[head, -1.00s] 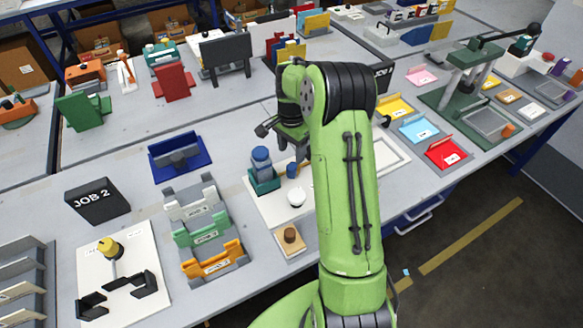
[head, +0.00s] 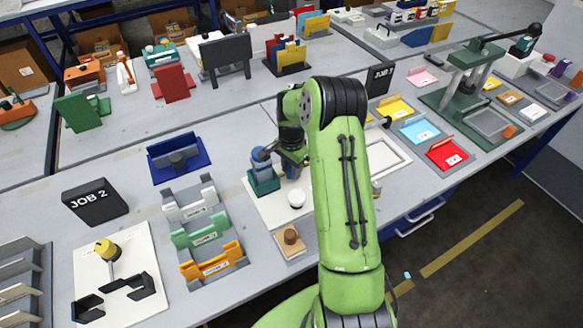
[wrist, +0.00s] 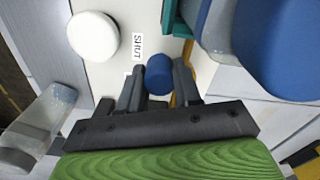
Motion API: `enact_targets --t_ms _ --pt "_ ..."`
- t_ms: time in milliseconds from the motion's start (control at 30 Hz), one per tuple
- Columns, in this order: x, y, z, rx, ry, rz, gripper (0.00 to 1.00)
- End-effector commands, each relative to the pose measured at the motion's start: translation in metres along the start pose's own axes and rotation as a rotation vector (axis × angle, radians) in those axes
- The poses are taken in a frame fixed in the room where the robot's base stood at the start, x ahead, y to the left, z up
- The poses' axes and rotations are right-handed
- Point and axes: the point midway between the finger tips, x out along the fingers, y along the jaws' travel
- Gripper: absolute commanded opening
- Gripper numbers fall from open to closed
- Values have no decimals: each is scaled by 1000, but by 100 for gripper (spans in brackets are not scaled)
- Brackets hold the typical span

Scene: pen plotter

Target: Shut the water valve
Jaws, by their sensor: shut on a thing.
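The valve's blue knob (wrist: 158,75) sits between the two dark fingers of my gripper (wrist: 158,85) in the wrist view. The fingers are shut on it. A "SHUT" label (wrist: 137,45) is on the pale plate just beyond the knob. In the head view my gripper (head: 292,157) is low over the white plate (head: 272,212), right beside the blue bottle-like body (head: 262,160) in its green holder (head: 264,182). The knob is hidden there by the gripper. I cannot tell the valve's exact angle.
A white round knob (head: 297,198) stands at the plate's front; it also shows in the wrist view (wrist: 93,35). A clear jar (wrist: 40,125) is at left in the wrist view. A small wooden block (head: 290,238) lies in front. Colored holders (head: 205,235) stand left.

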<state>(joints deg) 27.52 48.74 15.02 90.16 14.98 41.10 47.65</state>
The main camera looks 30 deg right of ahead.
Motion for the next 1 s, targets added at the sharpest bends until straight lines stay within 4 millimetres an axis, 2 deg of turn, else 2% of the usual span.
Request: enact_targets --t_ms 133,300,567,600,733,1000 --pt "0 -1 0 16 0 0 3" --pt "0 -5 3 126 -1 0 3" --pt "0 -6 4 137 -1 -1 3" --pt "-1 -6 4 137 -1 -1 38" --pt "0 -6 3 136 0 -1 58" --pt "-1 -5 3 136 0 -1 59"
